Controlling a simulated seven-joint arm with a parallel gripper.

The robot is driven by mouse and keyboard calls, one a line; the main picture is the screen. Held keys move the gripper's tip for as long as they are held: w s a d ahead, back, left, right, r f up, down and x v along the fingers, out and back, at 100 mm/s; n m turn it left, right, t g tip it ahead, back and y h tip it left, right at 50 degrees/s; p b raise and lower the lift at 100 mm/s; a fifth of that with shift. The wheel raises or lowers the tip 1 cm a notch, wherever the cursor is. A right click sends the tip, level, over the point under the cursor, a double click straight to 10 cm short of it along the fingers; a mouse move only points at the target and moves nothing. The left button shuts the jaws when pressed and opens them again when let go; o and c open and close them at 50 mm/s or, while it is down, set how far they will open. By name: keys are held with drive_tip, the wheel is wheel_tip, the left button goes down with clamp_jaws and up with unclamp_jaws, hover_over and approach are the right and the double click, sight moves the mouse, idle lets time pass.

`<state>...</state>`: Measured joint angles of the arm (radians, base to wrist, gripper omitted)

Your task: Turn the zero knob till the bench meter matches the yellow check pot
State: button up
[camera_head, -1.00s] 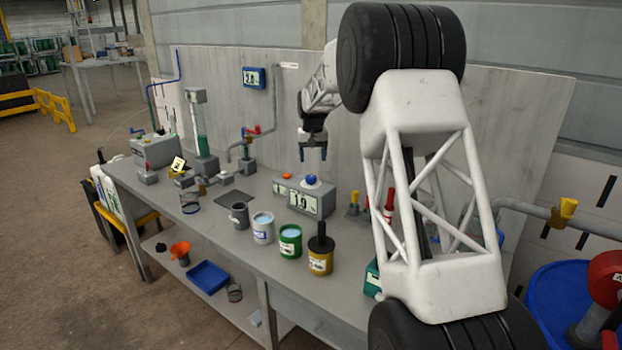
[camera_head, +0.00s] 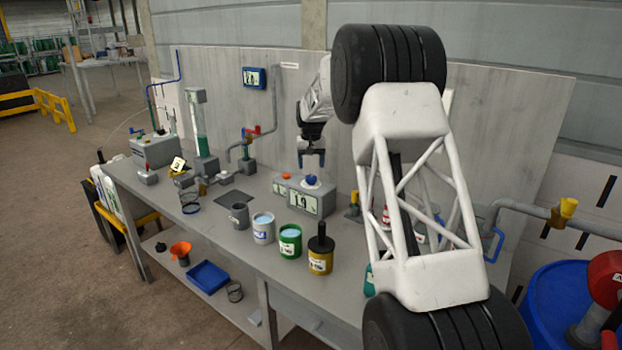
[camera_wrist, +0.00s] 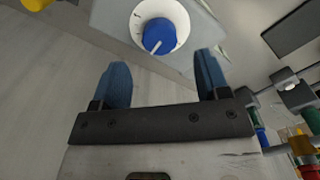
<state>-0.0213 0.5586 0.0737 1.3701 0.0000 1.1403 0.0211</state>
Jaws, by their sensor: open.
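The bench meter (camera_head: 298,196) is a grey box on the bench with a pale display that seems to read about 1.9. Its blue zero knob (camera_head: 311,180) sits on top; in the wrist view the knob (camera_wrist: 158,36) has a white pointer line and a white collar. My gripper (camera_head: 312,164) is open and empty just above the knob. In the wrist view, the blue fingertips of my gripper (camera_wrist: 162,64) stand apart, with the knob beyond them and not between them. The yellow check pot (camera_head: 320,262) has a black top and handle; its label is too small to read.
A green pot (camera_head: 290,243), a white pot (camera_head: 263,230) and a grey cup (camera_head: 240,217) stand left of the yellow pot. An orange button (camera_head: 286,175) is beside the knob. Valves and pipes (camera_head: 250,150) stand further left. My arm hides part of the bench's right side.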

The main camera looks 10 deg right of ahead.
sight(311, 177)
drive_tip(key=shift+f, duration=3.05)
drive_tip(key=c, duration=0.9)
